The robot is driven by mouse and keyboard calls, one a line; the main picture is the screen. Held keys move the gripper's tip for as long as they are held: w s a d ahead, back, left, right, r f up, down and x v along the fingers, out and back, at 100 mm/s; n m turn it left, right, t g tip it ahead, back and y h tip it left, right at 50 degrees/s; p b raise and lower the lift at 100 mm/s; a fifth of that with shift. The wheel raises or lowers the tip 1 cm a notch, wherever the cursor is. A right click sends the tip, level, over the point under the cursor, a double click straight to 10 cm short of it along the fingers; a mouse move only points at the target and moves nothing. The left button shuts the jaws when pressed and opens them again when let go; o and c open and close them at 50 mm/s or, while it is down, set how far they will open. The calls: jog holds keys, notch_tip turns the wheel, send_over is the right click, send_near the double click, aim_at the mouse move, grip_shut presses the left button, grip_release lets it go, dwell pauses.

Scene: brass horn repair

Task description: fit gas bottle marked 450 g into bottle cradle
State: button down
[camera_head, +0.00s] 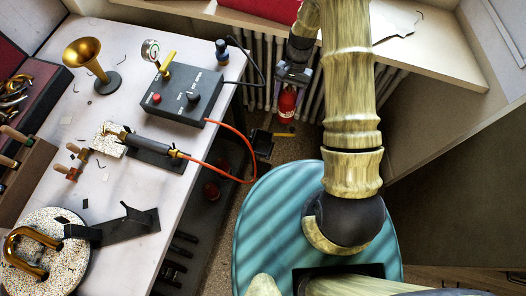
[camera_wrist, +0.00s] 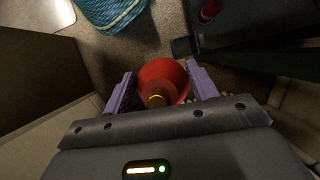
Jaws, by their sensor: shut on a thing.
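My gripper (camera_head: 291,80) is shut on a red gas bottle (camera_head: 287,106), which hangs below it between the bench and the wall radiator. In the wrist view the bottle (camera_wrist: 168,75) sits between the two purple fingers, its brass valve toward the camera. No weight marking is readable on it. A black bracket with a yellow edge (camera_head: 262,146) is at the bench's right side, to the lower left of the held bottle and apart from it. It may be the bottle cradle, but I cannot tell for certain.
Other red bottles (camera_head: 211,190) are in shadow under the white bench (camera_head: 185,52). A grey control box (camera_head: 182,95) stands on the bench, and its orange hose (camera_head: 246,140) loops past the edge. The radiator (camera_head: 262,85) and wooden sill (camera_head: 440,62) lie close around my gripper.

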jog(key=s+a+f+m+t+y+b, duration=0.1)
jog(key=a+f+m+t+y+b, duration=0.1)
jog(key=a+f+m+b, duration=0.4)
jog(key=a+m+t+b, duration=0.1)
jog(key=a+m+b, duration=0.2)
jog(key=m+b, duration=0.2)
jog(key=shift+s+f+y+b, duration=0.35)
jog(key=shift+f+y+b, duration=0.05)
jog(key=shift+b, duration=0.95)
notch_tip(320, 180, down, 14)
jog(key=b, duration=0.4)
jog(key=shift+f, duration=0.1)
jog(key=shift+f+b, duration=0.55)
jog(key=shift+f, duration=1.5)
jog(key=shift+c, duration=2.2)
grip_release()
